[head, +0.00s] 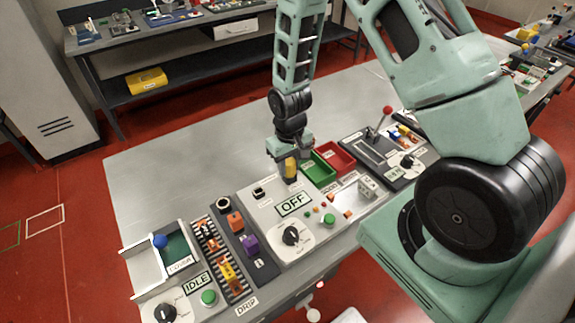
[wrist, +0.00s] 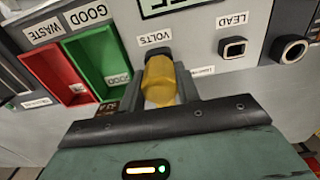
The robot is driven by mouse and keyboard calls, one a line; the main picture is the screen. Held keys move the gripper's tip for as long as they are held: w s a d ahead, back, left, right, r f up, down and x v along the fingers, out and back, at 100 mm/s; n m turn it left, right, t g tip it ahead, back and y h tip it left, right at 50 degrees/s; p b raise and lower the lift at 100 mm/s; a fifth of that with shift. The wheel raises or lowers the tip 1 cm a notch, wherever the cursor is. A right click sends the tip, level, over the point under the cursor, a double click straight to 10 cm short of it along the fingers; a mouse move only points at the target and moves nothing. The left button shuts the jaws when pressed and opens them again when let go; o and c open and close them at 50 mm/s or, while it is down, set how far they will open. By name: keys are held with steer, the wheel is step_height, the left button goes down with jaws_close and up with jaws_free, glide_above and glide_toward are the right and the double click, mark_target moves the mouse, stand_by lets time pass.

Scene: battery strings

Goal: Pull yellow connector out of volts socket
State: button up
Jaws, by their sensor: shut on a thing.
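The yellow connector (wrist: 159,82) is between the fingers of my gripper (wrist: 160,97) in the wrist view. My gripper is shut on it. The connector sits right at the volts socket (wrist: 156,53), below the VOLTS label. Its front end meets the socket area, and I cannot tell how deep it is seated. In the head view the yellow connector (head: 290,168) stands upright under my gripper (head: 289,157), at the back of the grey panel. The socket is hidden there by the connector and gripper.
The LEAD socket (wrist: 233,47) is empty beside the volts socket. A green GOOD tray (head: 319,170) and a red WASTE tray (head: 336,156) stand close by. The panel also has an OFF display (head: 292,204) and a black dial (head: 291,236). The table's left part is clear.

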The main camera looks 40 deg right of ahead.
steer(key=shift+r+p, duration=1.25)
steer(key=shift+r, duration=0.5)
steer(key=shift+r+p, duration=1.85)
steer(key=shift+r, duration=0.65)
